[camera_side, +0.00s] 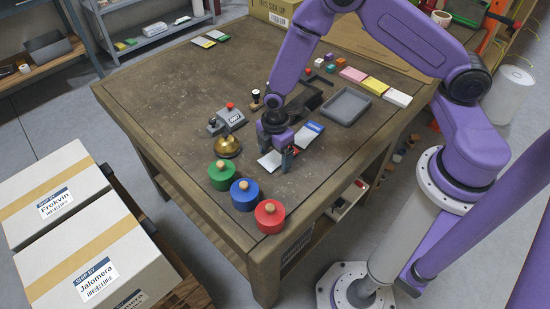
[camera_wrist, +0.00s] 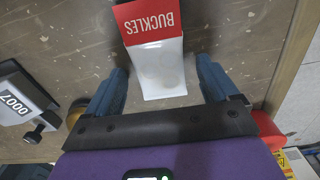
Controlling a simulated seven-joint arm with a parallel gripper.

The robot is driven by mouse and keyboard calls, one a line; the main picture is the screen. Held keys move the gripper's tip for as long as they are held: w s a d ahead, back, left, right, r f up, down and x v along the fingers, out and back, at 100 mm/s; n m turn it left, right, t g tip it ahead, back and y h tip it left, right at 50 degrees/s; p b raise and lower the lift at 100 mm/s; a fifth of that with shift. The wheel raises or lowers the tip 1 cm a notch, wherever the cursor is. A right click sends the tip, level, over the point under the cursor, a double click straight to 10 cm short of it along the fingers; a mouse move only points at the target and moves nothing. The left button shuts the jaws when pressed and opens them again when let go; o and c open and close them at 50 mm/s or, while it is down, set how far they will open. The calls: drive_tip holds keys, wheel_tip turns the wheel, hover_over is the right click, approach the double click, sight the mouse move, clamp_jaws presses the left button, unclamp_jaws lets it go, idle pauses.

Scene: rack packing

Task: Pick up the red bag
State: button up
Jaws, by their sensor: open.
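The red bag (camera_wrist: 153,50) has a red header reading "BUCKLES" and a clear whitish pouch with round shapes inside. It lies on the table in the wrist view. In the side view its pale part (camera_side: 269,162) shows beside my gripper (camera_side: 277,154), and the red header is hard to make out. In the wrist view my gripper (camera_wrist: 162,72) is open, with one blue finger on each side of the pouch. A gap shows between each finger and the bag, so the bag is not held.
A blue-headed bag (camera_side: 308,132) lies close to my gripper. Green (camera_side: 222,177), blue (camera_side: 245,197) and red (camera_side: 270,218) lidded canisters line the near edge. A brass bell (camera_side: 227,147), a grey device (camera_side: 228,120) and a grey tray (camera_side: 346,106) stand nearby. The left tabletop is mostly clear.

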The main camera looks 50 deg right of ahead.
drive_tip(key=c, duration=1.2)
drive_tip(key=shift+o, duration=0.2)
drive_tip(key=shift+r, duration=0.15)
